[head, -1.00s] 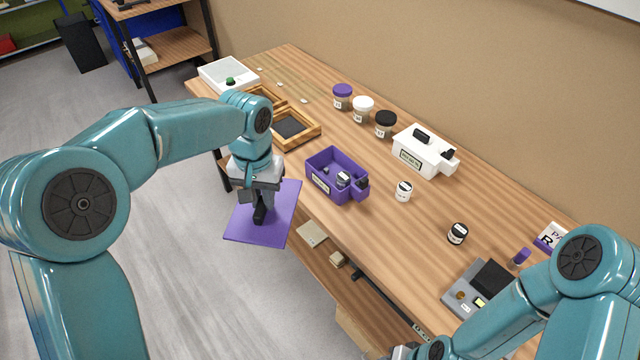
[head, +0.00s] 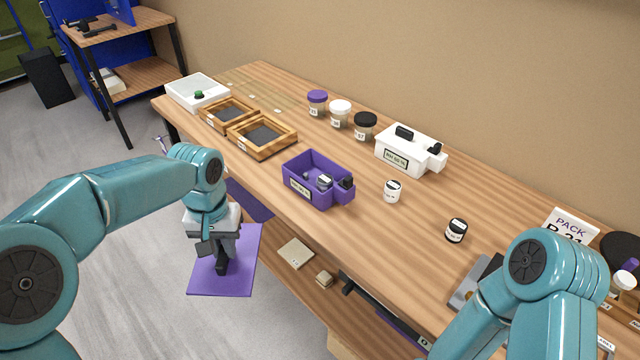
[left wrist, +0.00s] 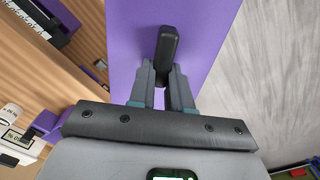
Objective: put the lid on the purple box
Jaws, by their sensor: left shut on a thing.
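The purple box (head: 299,190) stands open on the wooden table near its front edge, with small jars inside and a black latch at its right end. My left gripper (head: 221,264) is shut on the black handle of the flat purple lid (head: 240,273). It holds the lid level off the table's front edge, to the left of the box and apart from it. The left wrist view shows the fingers (left wrist: 167,78) on the handle, with the lid (left wrist: 205,25) beyond. My right arm shows at lower right in the head view, but its gripper is out of the picture.
A white lidded box (head: 412,160), a white jar (head: 392,191) and a black-lidded jar (head: 456,231) stand right of the purple box. Wooden sieve trays (head: 262,151) lie to its left. Several lidded jars stand behind. A lower shelf (head: 277,278) runs under the table.

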